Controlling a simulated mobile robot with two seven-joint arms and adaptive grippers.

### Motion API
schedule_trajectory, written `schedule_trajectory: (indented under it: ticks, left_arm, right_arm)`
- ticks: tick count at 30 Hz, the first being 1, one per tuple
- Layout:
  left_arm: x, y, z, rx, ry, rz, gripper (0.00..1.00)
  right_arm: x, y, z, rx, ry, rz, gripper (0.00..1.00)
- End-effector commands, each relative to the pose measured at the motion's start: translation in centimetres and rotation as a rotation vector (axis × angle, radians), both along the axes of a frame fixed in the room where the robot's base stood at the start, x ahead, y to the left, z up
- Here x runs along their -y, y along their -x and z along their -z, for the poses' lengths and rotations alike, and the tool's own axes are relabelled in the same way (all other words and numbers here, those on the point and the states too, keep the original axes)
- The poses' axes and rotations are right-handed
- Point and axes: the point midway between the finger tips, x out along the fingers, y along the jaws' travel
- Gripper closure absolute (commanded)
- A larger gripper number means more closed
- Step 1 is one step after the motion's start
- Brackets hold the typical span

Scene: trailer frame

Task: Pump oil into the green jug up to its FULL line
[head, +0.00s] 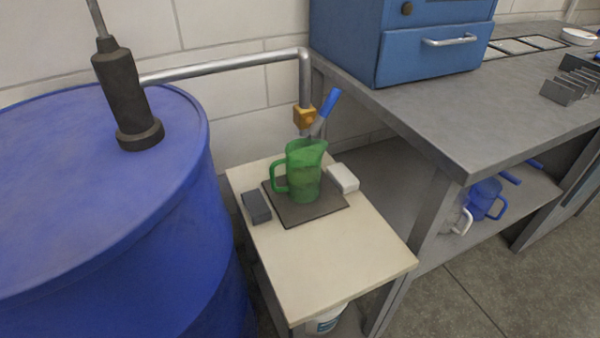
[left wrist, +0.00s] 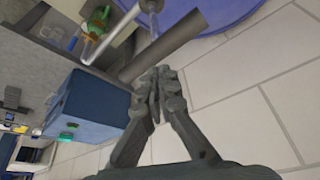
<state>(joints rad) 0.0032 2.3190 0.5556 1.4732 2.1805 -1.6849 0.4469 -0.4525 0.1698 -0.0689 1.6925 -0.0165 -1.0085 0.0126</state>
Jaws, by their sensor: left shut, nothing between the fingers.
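The green jug (head: 304,172) stands upright on a dark square mat (head: 318,210) on a small cream-topped stand. Its FULL line and any oil inside cannot be made out. A pipe spout with an orange valve block (head: 304,117) and blue lever (head: 328,108) is above the jug. A dark pump body (head: 122,88) stands on the blue drum (head: 60,180), its rod running out of the top of the head view. In the left wrist view, my left gripper (left wrist: 158,78) is shut and empty, close to a dark bar (left wrist: 180,40) that looks like the pump handle. My right gripper is out of view.
A dark block (head: 257,206) and a white block (head: 343,178) lie beside the mat. A grey bench (head: 470,120) with a blue cabinet (head: 425,45) is to the right. Blue and white jugs sit on its lower shelf. A metal pipe (head: 225,68) crosses behind.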

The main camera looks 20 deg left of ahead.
Motion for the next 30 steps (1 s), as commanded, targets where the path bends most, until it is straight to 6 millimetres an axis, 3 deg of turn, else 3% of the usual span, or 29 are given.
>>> schedule_trajectory:
  ticks: [8,30]
  left_arm:
    - [0.0,0.0,0.2,0.0,0.0,0.0,1.0]
    - [0.0,0.0,4.0,-0.003,0.001,0.001,1.0]
  right_arm:
    - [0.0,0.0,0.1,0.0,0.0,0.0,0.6]
    - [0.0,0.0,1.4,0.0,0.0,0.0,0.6]
